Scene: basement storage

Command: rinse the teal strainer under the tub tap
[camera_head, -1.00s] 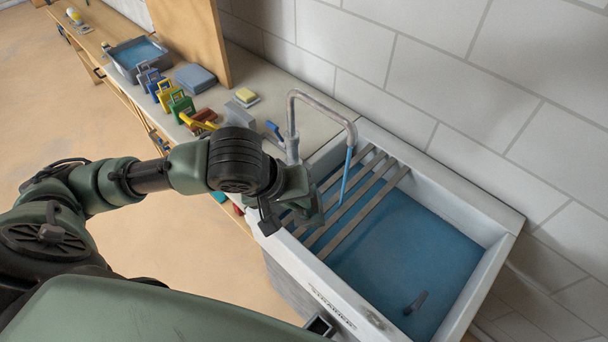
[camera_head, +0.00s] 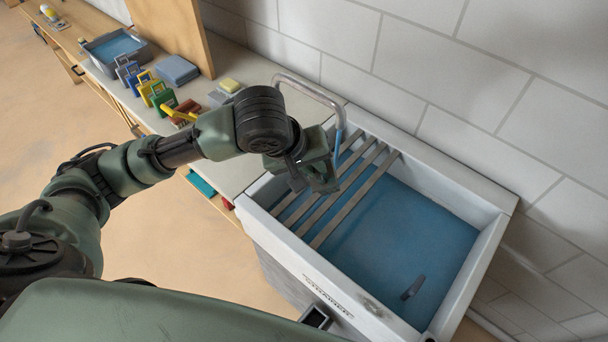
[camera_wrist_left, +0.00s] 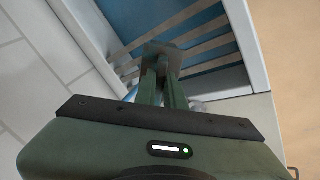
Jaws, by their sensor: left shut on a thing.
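My left gripper (camera_head: 322,178) is over the left part of the white tub (camera_head: 463,297), above its wooden slats (camera_head: 352,196). It also shows in the left wrist view (camera_wrist_left: 161,62), its fingers close together. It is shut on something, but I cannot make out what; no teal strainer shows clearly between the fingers. The curved metal tap (camera_head: 310,88) lets a thin blue stream of water (camera_head: 338,143) fall beside the gripper. I cannot tell whether the water touches it. Blue water (camera_head: 400,225) stands in the tub. My right gripper is not in view.
A dark small piece (camera_head: 413,287) shows in the tub water. The counter holds a yellow sponge (camera_head: 229,85), several coloured caddies, including a green one (camera_head: 163,101), and a grey basin (camera_head: 90,55) of water. A teal thing (camera_head: 201,184) sits below the counter edge. A tiled wall is behind.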

